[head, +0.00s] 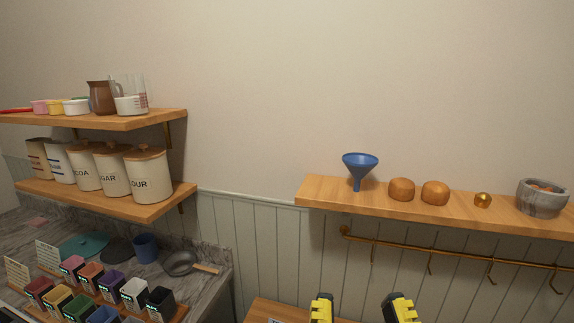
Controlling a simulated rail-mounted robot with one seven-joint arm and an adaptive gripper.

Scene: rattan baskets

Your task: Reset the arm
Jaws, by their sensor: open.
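My gripper (361,309) shows at the bottom edge of the head view, to the right of the middle. Its two yellow and black fingertips stand apart with nothing visible between them. The rest of my gripper and arm is below the picture. Part of a wooden surface (268,311) shows behind and left of the fingertips. No rattan basket is in view.
A right wall shelf (320,192) holds a blue funnel (359,168), brown round items, a small gold item and a stone bowl (541,203). A hook rail (400,246) hangs below. Left shelves hold canisters (145,178); colored boxes (133,292) stand on the counter.

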